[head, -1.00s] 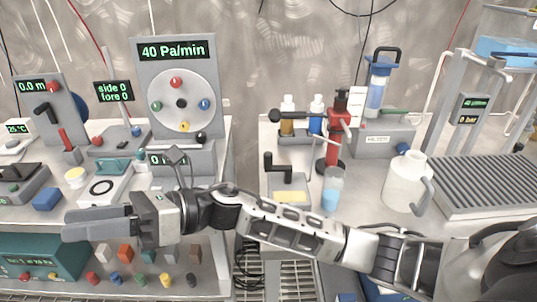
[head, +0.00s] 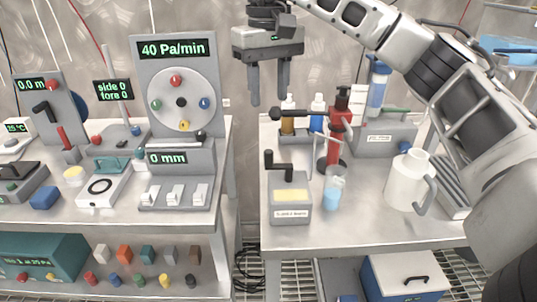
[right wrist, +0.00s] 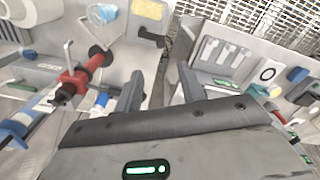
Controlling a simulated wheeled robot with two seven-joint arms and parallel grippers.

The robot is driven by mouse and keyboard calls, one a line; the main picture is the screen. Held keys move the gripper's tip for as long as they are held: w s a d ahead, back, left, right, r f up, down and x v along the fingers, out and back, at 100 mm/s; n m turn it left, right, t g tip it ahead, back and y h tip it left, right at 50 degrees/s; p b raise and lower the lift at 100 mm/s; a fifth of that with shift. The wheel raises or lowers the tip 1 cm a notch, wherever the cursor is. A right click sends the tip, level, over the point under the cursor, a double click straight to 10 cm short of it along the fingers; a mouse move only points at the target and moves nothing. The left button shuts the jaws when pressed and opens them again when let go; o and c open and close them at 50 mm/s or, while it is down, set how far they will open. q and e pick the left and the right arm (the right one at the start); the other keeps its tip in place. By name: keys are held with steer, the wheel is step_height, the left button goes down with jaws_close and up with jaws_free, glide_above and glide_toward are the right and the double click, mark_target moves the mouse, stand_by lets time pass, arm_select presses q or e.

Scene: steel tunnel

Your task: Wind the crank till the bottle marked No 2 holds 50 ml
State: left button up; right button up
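A grey box with a black crank (head: 278,163) and a pale yellow label stands at the right bench's front left; the crank also shows in the right wrist view (right wrist: 151,39). A clear vessel with blue liquid (head: 332,195) stands just right of it. An amber bottle (head: 288,120) and a blue bottle (head: 316,118) stand behind. I cannot read a No 2 mark or volume on any vessel. My right gripper (head: 270,98) points down, open and empty, above and behind the crank; its fingers show apart in the right wrist view (right wrist: 160,94). My left gripper is out of view.
A white jug (head: 405,182) stands to the right. A gap separates this bench from the left bench, which carries a dial panel (head: 178,70) and switches (head: 175,195).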

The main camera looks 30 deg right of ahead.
mark_target(269, 151)
step_height(269, 151, down, 14)
steer(key=shift+r+b, duration=0.1)
steer(key=shift+b, duration=1)
jaws_close()
